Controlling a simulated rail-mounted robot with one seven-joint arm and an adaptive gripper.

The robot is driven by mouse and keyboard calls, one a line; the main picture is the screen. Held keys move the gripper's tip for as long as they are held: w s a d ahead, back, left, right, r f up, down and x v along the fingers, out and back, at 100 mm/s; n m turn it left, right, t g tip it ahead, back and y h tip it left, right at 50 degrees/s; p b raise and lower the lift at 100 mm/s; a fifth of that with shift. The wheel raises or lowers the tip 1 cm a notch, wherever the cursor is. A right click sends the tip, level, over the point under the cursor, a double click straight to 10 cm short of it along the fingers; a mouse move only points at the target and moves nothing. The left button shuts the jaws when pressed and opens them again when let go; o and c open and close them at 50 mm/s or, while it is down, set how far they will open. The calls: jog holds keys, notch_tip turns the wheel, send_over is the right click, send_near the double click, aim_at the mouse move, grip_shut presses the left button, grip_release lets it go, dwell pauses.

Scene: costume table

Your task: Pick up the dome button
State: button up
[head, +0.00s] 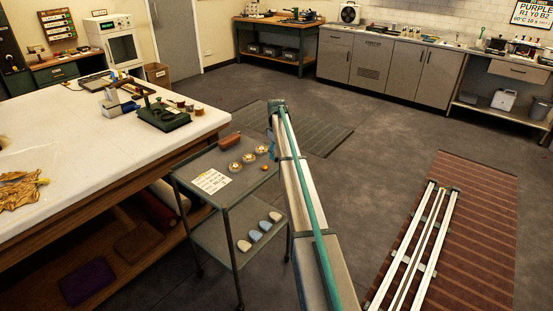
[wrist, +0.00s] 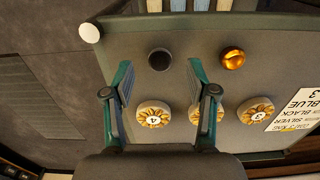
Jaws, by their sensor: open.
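A small black dome-like round piece (wrist: 159,60) and a shiny amber dome (wrist: 232,58) lie on the grey top of the cart (wrist: 285,45). I cannot tell which of the two is the dome button. The amber dome also shows in the head view (head: 264,168); the black piece cannot be made out there. My gripper (wrist: 159,82) is open and empty in the wrist view. The black piece shows in line with the gap between its fingers, and the amber dome is to the right of it. In the head view my gripper's fingers cannot be made out.
Several gold-flowered round discs (wrist: 154,114) stand close by, some partly behind my fingers. A printed card (head: 211,181) and a brown block (head: 229,141) lie on the cart. Pale pieces (head: 254,236) sit on its lower shelf. A large white-topped table (head: 70,135) stands to the left.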

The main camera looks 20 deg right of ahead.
notch_tip(320, 180, down, 2)
jog(key=shift+f, duration=0.1)
jog(key=shift+c, duration=0.3)
jog(key=c, duration=0.8)
jog(key=shift+r, duration=0.25)
jog(key=shift+r+b, duration=0.4)
jog(key=shift+r, duration=0.2)
jog(key=s+a+r+b, duration=0.4)
jog(key=s+a+r, duration=0.1)
jog(key=s+r, duration=0.6)
jog(key=shift+s+r, duration=0.25)
jog(key=shift+s, duration=0.8)
